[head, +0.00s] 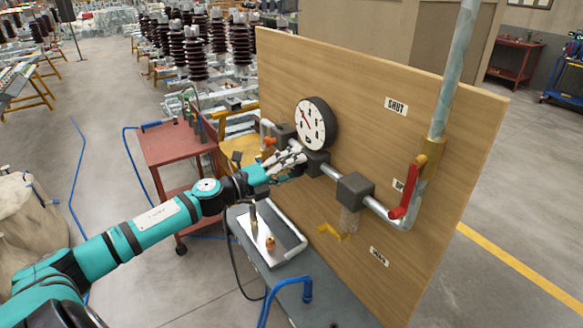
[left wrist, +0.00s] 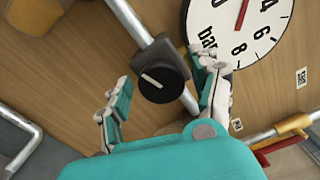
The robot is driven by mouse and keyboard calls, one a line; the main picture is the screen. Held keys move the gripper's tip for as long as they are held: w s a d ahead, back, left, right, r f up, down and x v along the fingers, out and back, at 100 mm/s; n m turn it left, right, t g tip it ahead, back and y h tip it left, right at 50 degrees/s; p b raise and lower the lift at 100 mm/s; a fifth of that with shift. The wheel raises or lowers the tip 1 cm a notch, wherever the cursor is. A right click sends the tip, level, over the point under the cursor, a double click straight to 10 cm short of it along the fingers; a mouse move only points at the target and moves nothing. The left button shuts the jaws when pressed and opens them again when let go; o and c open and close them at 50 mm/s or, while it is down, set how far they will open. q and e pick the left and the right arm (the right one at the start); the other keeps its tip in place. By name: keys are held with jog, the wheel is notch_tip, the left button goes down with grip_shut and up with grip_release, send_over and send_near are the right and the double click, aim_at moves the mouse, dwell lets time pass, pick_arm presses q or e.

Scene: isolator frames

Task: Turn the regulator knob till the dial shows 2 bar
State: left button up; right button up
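The round white dial (head: 312,124) with a black rim hangs on the wooden board. Its red needle points up and left in the head view. In the left wrist view the dial (left wrist: 262,30) is cut off at the top; its needle runs out of frame between 0 and 4, so I cannot read it exactly. The black regulator knob (left wrist: 158,84) with a white line shows below the dial on the pipe. My left gripper (left wrist: 164,72) is open, one finger on each side of the knob, with no clear contact. In the head view my left gripper (head: 288,158) hides the knob. My right gripper is not in view.
A red-handled valve (head: 409,187) and a yellow handle (head: 333,231) are on the board to the right and below. A red cart (head: 173,146) is left, behind my arm.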

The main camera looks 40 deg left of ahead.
pick_arm(q)
jog(key=shift+s, duration=0.1)
jog(key=v, duration=1.2)
jog(key=shift+f, duration=0.1)
dwell(0.5)
